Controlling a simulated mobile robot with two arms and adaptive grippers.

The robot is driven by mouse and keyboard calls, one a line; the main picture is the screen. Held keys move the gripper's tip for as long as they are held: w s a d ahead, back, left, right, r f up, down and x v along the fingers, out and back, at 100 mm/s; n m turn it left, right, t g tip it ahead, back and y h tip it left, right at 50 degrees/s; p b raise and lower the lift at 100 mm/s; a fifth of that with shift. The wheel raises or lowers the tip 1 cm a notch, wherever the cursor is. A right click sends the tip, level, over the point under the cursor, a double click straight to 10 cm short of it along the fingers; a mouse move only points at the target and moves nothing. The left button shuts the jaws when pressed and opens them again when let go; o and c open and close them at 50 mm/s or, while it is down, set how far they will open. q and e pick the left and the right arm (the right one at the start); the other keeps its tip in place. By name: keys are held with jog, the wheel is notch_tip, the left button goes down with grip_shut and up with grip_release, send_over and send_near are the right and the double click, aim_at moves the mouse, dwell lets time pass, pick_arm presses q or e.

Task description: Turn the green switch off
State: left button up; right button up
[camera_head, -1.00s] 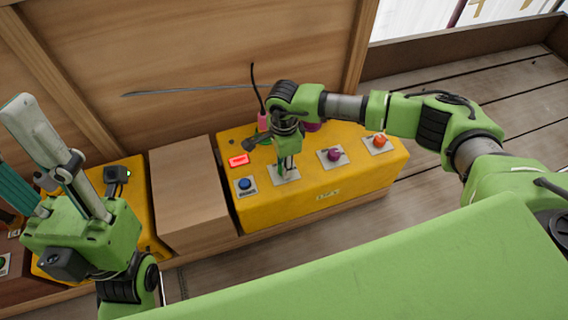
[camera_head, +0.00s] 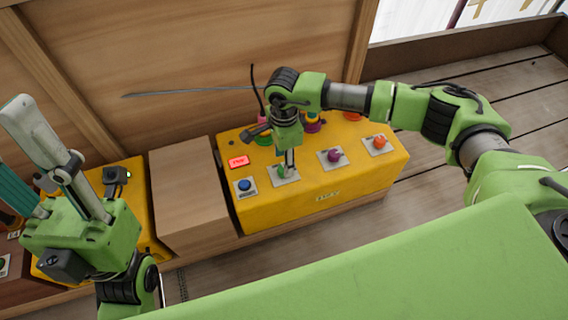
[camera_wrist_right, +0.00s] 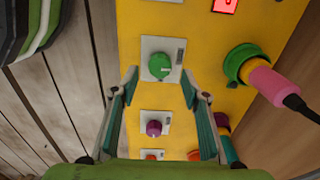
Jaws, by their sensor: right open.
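The green switch (camera_head: 282,172) is a round green knob on a pale square plate, on the front of the yellow box (camera_head: 350,187). It also shows in the right wrist view (camera_wrist_right: 160,66), centred ahead of the fingers. My right gripper (camera_head: 290,160) is just above and behind the knob in the head view. In the right wrist view its fingers (camera_wrist_right: 160,84) are spread, with nothing between them, and the knob appears just beyond the tips. My left gripper (camera_head: 10,138) is at the far left with its fingers apart and empty.
A blue button (camera_head: 245,184) is left of the green switch; purple (camera_head: 333,155) and orange (camera_head: 379,141) knobs are right. A lit red indicator (camera_head: 238,161) is behind. A pink-and-green plug (camera_wrist_right: 262,78) with a black cable stands nearby. A wooden block (camera_head: 188,190) adjoins the box.

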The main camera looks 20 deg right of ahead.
notch_tip(320, 180, up, 8)
jog(key=shift+r, duration=0.25)
dwell(0.5)
